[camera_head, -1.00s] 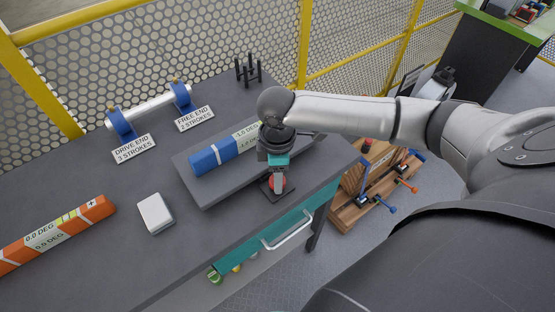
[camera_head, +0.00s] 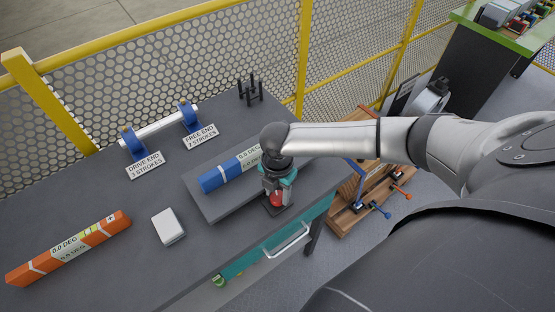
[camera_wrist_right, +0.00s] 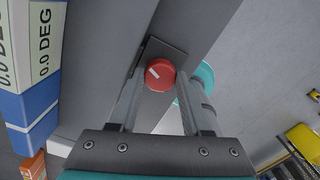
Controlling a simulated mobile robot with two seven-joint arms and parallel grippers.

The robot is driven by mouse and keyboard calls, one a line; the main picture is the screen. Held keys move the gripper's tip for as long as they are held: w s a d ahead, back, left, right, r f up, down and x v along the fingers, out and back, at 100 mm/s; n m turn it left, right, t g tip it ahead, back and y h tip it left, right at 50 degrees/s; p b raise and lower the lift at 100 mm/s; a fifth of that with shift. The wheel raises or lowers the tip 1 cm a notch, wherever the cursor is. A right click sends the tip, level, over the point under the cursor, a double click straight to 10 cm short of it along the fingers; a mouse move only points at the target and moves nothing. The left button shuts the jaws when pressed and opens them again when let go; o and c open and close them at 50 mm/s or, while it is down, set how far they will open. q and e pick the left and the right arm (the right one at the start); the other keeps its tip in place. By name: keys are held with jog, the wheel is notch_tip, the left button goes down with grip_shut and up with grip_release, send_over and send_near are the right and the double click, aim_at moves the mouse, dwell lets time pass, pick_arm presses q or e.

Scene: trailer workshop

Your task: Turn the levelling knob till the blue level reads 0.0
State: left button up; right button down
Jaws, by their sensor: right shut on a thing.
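The blue level (camera_head: 221,178) lies on a raised grey plate (camera_head: 215,209) on the bench. Its white display shows small, hard-to-read digits in the head view; in the right wrist view the level (camera_wrist_right: 30,108) reads 0.0 DEG. The red levelling knob (camera_wrist_right: 160,74) has a white mark and sits at the plate's front right corner; it also shows in the head view (camera_head: 277,198). My right gripper (camera_head: 278,194) points down and is shut on the knob, with one finger on each side. My left gripper is not in view.
An orange level (camera_head: 95,235) and a white box (camera_head: 168,226) lie on the bench at left. A roller on blue stands (camera_head: 160,127) and a black pronged rack (camera_head: 250,90) stand behind. An open teal drawer (camera_head: 262,258) is below the bench's front edge.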

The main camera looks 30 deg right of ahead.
aim_at(277, 196)
jog(key=shift+a+n+p, duration=0.1)
jog(key=shift+n+p, duration=0.4)
jog(key=shift+n, duration=1.7)
jog(key=shift+c, duration=1.8)
grip_release()
jog(key=shift+r, duration=0.1)
notch_tip(277, 196, up, 15)
jog(key=shift+p, duration=0.3)
